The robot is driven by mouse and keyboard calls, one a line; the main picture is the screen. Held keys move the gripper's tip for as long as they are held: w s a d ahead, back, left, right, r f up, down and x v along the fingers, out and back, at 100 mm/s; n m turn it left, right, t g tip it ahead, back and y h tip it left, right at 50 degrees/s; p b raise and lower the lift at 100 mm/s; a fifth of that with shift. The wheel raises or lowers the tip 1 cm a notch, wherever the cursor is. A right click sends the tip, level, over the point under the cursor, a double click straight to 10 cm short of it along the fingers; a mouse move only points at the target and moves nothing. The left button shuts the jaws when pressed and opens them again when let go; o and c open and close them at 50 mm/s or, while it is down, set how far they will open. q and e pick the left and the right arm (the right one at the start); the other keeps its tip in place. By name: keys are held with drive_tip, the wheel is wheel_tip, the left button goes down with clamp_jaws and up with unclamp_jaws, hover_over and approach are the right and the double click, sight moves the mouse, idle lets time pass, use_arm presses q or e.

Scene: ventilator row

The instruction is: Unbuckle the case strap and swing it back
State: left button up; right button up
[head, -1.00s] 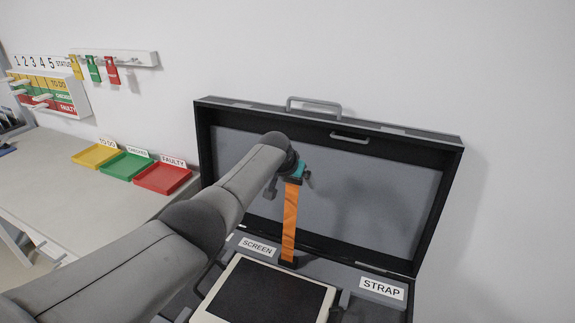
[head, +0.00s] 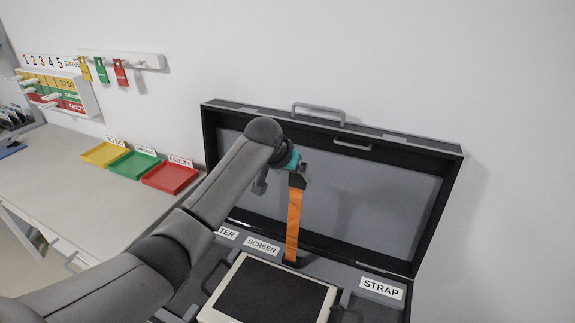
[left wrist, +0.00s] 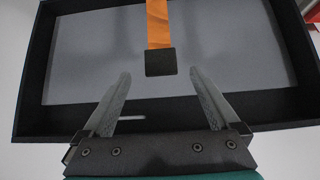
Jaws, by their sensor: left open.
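The orange strap (head: 293,222) stands upright from the hinge side of the open black case (head: 432,218), in front of its grey lid lining. Its dark end tab (head: 297,181) is at the top. In the left wrist view the tab (left wrist: 160,62) and strap (left wrist: 158,22) are ahead of the fingertips, with a gap between. My left gripper (left wrist: 160,85) is open and empty, its two fingers spread below the tab. In the head view the left gripper (head: 300,170) is beside the strap's top, partly hidden by my arm. My right gripper is not in view.
Yellow, green and red (head: 170,178) trays stand on the table at left. A tag rail (head: 122,60) and status board (head: 55,92) are on the wall.

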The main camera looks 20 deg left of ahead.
use_arm(q)
drive_tip(key=shift+v, duration=1.9)
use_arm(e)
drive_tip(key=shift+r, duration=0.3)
use_arm(q)
drive_tip(key=shift+c, duration=0.4)
